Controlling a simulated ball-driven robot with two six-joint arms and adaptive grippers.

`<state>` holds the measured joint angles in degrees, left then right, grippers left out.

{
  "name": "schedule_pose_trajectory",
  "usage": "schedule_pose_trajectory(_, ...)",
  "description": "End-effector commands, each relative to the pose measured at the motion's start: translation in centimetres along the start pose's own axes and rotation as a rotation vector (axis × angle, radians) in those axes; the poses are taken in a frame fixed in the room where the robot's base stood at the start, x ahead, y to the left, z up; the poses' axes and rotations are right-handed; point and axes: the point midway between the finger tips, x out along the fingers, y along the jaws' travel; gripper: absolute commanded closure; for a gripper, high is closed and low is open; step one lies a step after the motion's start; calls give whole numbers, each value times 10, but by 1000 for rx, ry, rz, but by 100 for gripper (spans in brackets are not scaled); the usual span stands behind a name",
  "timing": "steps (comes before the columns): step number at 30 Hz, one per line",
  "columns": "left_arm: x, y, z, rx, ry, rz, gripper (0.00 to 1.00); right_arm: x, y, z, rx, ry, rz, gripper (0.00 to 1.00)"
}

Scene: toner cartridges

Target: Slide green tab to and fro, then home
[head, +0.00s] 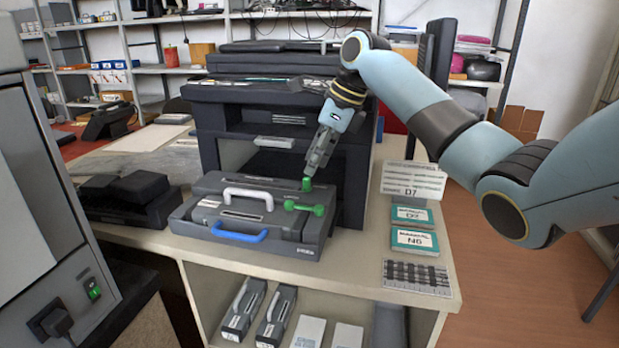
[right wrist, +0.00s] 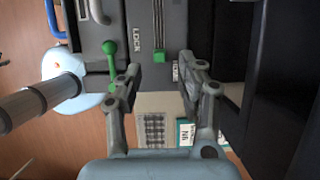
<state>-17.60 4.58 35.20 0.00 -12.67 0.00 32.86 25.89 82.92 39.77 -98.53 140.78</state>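The green tab (head: 307,184) stands up on the top of a dark grey toner unit (head: 212,181). My right gripper (head: 313,168) points down just above the tab in the head view. In the right wrist view my right gripper (right wrist: 160,78) has its fingers apart, with the tab in line with the gap; contact cannot be told. A green lever (head: 305,209), beside the word LOCK in the wrist view, lies near the tab. My left gripper is not in view.
The unit has a white handle (head: 249,197) and a blue handle (head: 238,233). A dark printer (head: 230,122) stands close behind. Labelled cards (head: 413,239) lie to the right. Black parts (head: 128,197) lie left. Cartridges (head: 243,309) stand on the shelf below.

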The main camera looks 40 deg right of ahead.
Motion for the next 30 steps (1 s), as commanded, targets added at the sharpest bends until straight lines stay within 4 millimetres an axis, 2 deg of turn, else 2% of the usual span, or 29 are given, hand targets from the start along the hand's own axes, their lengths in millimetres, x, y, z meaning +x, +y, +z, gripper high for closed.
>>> schedule_pose_trajectory(3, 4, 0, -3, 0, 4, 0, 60, 22, 1, 0, 0, 0, 3, 62)
schedule_pose_trajectory(6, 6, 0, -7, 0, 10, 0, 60, 33, 0, 0, 0, 1, 2, 62)
schedule_pose_trajectory(11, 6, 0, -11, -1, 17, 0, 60, 41, 0, 0, -2, 0, 0, 62)
schedule_pose_trajectory(18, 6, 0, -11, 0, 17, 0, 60, 41, 0, 0, -2, 0, 0, 62)
schedule_pose_trajectory(27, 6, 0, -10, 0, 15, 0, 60, 41, 0, 0, -2, 0, 0, 100)
schedule_pose_trajectory(30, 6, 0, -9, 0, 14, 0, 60, 41, 0, 0, -2, 0, 0, 100)
